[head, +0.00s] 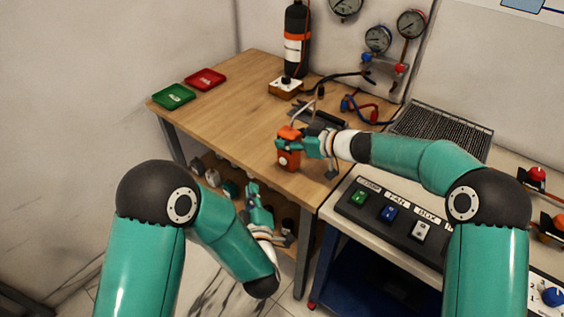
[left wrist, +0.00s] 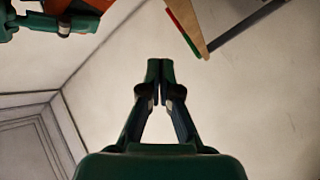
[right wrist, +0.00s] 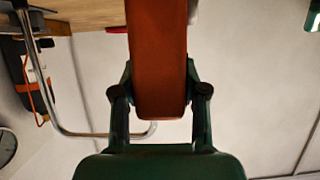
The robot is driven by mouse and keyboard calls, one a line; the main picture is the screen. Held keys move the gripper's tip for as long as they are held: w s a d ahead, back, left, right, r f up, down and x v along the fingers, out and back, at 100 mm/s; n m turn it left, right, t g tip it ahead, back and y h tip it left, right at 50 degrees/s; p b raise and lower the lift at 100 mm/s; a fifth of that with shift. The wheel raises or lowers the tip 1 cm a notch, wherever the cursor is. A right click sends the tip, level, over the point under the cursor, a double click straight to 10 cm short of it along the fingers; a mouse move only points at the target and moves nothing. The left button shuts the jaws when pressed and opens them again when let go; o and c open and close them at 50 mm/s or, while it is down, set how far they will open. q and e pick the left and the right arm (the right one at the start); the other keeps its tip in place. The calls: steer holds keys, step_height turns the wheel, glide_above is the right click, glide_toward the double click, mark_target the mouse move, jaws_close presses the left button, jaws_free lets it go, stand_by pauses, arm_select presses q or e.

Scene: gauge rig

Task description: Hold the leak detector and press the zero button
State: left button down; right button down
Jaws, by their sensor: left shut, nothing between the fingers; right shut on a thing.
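The leak detector (head: 288,160) is an orange handheld box above the front edge of the wooden table, with a dark round spot low on its face. My right gripper (head: 287,144) is shut around its upper part. In the right wrist view, the detector (right wrist: 158,60) fills the space between the fingers. I cannot make out which mark on it is the zero button. My left gripper (head: 251,187) is shut and empty, below and left of the detector, apart from it. In the left wrist view, its fingertips (left wrist: 160,66) meet with nothing between them.
A green tray (head: 174,96) and a red tray (head: 205,79) lie at the table's (head: 230,105) far left. A black cylinder (head: 296,40) and gauges (head: 378,39) stand behind. A button panel (head: 390,214) is at right. The table's left middle is clear.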

mark_target(283, 161)
arm_select(q)
steer(key=shift+w+d, duration=0.85)
steer(key=shift+w, duration=0.35)
steer(key=shift+w+d, duration=0.85)
steer(key=shift+w, duration=0.4)
steer(key=shift+w+d, duration=0.85)
steer(key=shift+w, duration=0.35)
steer(key=shift+w+d+r, duration=0.1)
steer(key=shift+w+d, duration=0.05)
steer(key=shift+w, duration=0.1)
arm_select(e)
steer(key=shift+s, duration=0.1)
arm_select(q)
steer(key=shift+w+d+r, duration=0.25)
steer(key=shift+d+r, duration=0.15)
steer(key=shift+r, duration=0.05)
arm_select(e)
steer(key=shift+s+a+r, duration=0.3)
steer(key=shift+s+r, duration=0.05)
arm_select(q)
steer(key=shift+s+a+f, duration=0.15)
arm_select(e)
steer(key=shift+w+d+f, duration=0.1)
steer(key=shift+w+f, duration=0.05)
steer(key=shift+w, duration=0.1)
